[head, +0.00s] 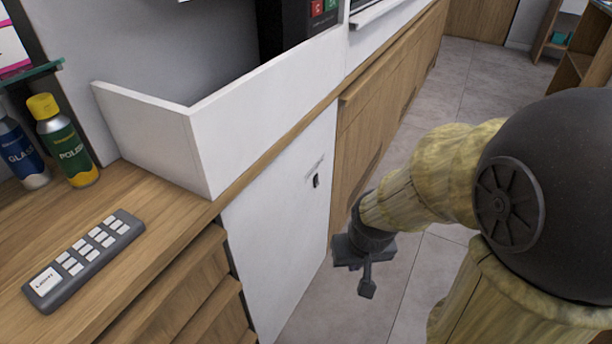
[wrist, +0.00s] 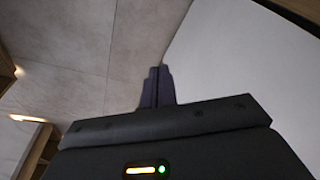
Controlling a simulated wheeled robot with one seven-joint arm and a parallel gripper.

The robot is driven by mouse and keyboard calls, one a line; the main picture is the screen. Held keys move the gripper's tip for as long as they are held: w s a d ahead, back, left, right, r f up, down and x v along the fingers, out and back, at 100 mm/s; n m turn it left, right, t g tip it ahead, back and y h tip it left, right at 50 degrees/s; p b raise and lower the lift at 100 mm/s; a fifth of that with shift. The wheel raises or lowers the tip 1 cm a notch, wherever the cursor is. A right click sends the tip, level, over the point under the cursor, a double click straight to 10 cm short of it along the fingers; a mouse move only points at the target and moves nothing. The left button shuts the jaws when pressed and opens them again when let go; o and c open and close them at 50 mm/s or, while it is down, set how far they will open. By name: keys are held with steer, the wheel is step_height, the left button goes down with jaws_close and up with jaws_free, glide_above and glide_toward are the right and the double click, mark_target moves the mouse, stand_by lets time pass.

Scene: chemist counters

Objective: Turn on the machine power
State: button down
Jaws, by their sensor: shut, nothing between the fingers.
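A dark machine (head: 285,32) with red and green buttons (head: 325,6) stands behind the white counter wall at the top of the head view; most of it is cut off. A grey panel (head: 85,258) with rows of pale buttons and a white label lies on the wooden counter at the lower left. I cannot tell which control is the machine's power. My gripper (head: 367,290) is shut and empty, low over the floor in front of the white cabinet, apart from both. In the wrist view its fingers (wrist: 156,85) are together, with floor and a pale surface beyond.
A white cabinet front (head: 275,220) with a small black fitting (head: 316,181) is left of my gripper. A white raised box edge (head: 265,100) borders the counter. A yellow-capped polish can (head: 66,145) and a blue glass can (head: 20,155) stand at left. Tiled floor (head: 455,95) is open.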

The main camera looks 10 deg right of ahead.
mark_target(316, 181)
steer(key=w+d+r+m+t+y+p, duration=0.1)
steer(key=w+d+m+y+p, duration=0.2)
steer(key=w, duration=0.9)
steer(key=w+d+r+m+t+y+p, duration=0.1)
steer(key=w+d+m+y+p, duration=0.3)
steer(key=w+p, duration=0.4)
steer(key=w+d, duration=0.1)
steer(key=w, duration=0.2)
steer(key=shift+w+d+r+t, duration=0.15)
steer(key=shift+w+d+t, duration=0.15)
steer(key=shift+w, duration=0.1)
steer(key=shift+a, duration=0.1)
steer(key=x, duration=0.4)
steer(key=a+r+b+x, duration=0.1)
steer(key=x, duration=0.3)
steer(key=w+b+x, duration=0.1)
steer(key=x, duration=0.4)
steer(key=shift+a+r, duration=0.3)
